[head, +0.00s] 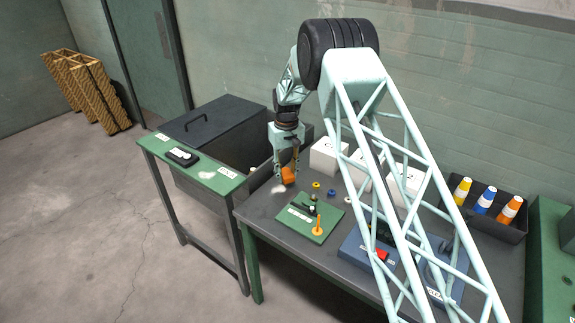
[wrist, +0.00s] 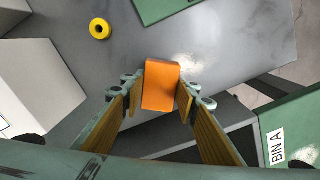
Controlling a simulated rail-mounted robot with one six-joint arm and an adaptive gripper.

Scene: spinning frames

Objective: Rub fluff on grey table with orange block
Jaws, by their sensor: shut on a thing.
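My gripper (head: 286,181) is shut on the orange block (head: 289,174), above the left end of the grey table (head: 256,212). In the wrist view the orange block (wrist: 162,86) sits between the two fingertips of my gripper (wrist: 160,97). A pale whitish patch, perhaps the fluff (head: 279,189), shows on the table just left of and below the block. In the wrist view a pale spot (wrist: 186,62) lies just beyond the block; I cannot tell whether it is fluff or glare. Whether the block touches the table is unclear.
A green board (head: 310,222) with an orange peg stands in front of my gripper. Yellow (head: 316,185) and other small rings lie to the right, with white boxes (head: 327,156) behind.

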